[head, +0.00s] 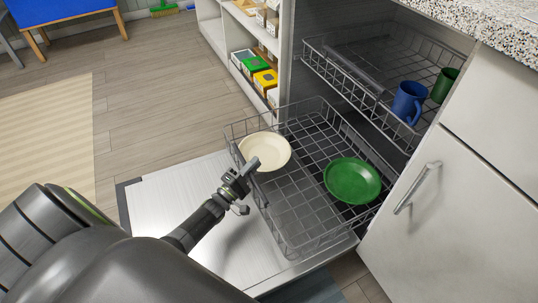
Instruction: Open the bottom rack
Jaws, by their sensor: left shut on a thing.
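The bottom rack (312,240) is a grey wire basket, pulled partly out of the open dishwasher above its lowered door (185,195). A cream plate (268,150) lies in the rack near its left end, and a green plate (352,181) lies further right. My left gripper (247,170) is at the rack's front left edge, beside the cream plate, and is shut on the rack's front rim. The exact contact is partly hidden by the gripper itself. My right gripper is not in view.
The upper rack (345,82) is also partly out, holding a blue mug (408,101) and a green mug (443,85). A white cabinet with a handle (417,188) stands at the right. A shelf with boxes (265,79) is behind. Open floor (150,95) lies to the left.

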